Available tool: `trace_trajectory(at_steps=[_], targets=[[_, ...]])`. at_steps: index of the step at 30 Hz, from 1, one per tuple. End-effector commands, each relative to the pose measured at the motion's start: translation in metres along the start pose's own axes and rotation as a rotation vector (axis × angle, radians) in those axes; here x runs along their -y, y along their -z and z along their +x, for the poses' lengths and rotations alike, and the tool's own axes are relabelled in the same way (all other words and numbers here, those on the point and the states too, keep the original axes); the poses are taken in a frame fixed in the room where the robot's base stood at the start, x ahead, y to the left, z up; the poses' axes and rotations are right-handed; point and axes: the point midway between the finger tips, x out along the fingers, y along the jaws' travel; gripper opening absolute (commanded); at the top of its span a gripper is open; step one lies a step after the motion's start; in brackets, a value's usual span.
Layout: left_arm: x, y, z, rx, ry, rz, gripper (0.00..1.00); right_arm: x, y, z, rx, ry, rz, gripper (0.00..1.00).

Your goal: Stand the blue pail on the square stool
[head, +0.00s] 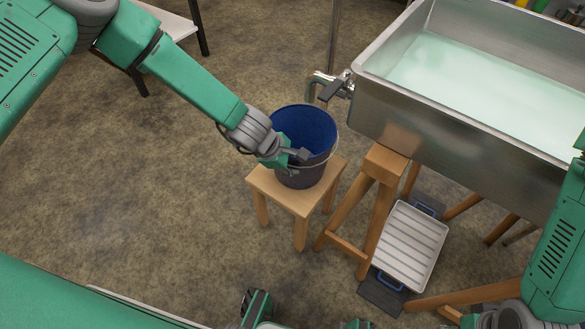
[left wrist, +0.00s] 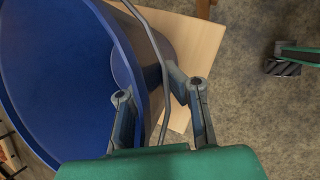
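The blue pail (head: 306,128) stands upright on the square wooden stool (head: 299,198), its base on the seat as far as I can see. Its wire handle hangs down around the side. My left gripper (head: 292,156) is at the pail's near rim, with its fingers close together around the wall. In the left wrist view the pail (left wrist: 55,80) fills the left side, and the handle passes between the fingers of the gripper (left wrist: 161,105). One fingertip is partly hidden. My right gripper is only partly in view at the bottom edge of the head view.
A steel evaporator pan (head: 440,125) with pale liquid stands on a wooden frame right of the stool, its tap (head: 333,88) close to the pail. A slatted white tray (head: 410,246) lies below. The floor left of the stool is clear.

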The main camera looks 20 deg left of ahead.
Motion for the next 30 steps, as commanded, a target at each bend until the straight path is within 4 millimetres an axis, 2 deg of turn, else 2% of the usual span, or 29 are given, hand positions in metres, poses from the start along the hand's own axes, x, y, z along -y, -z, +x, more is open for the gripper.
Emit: trace_trajectory(at_steps=[9,12,22,26,30], targets=[[0.0,0.003,0.002,0.004,0.0,-0.001,0.0,-0.001,0.0,0.002,-0.001,-0.001,0.002,0.4],[0.001,0.004,0.002,0.006,0.001,-0.002,0.26,-0.001,0.0,0.001,-0.001,-0.001,0.002,0.4],[0.0,0.001,0.001,0.002,0.001,0.0,0.26,0.0,0.0,0.0,-0.001,0.0,0.001,0.4],[-0.002,0.0,-0.013,0.001,-0.001,0.0,0.26,-0.001,0.001,-0.006,-0.001,-0.001,0.001,0.4],[-0.002,0.0,-0.041,0.005,-0.001,0.0,0.26,-0.001,0.001,-0.016,-0.001,-0.001,0.002,0.4]])
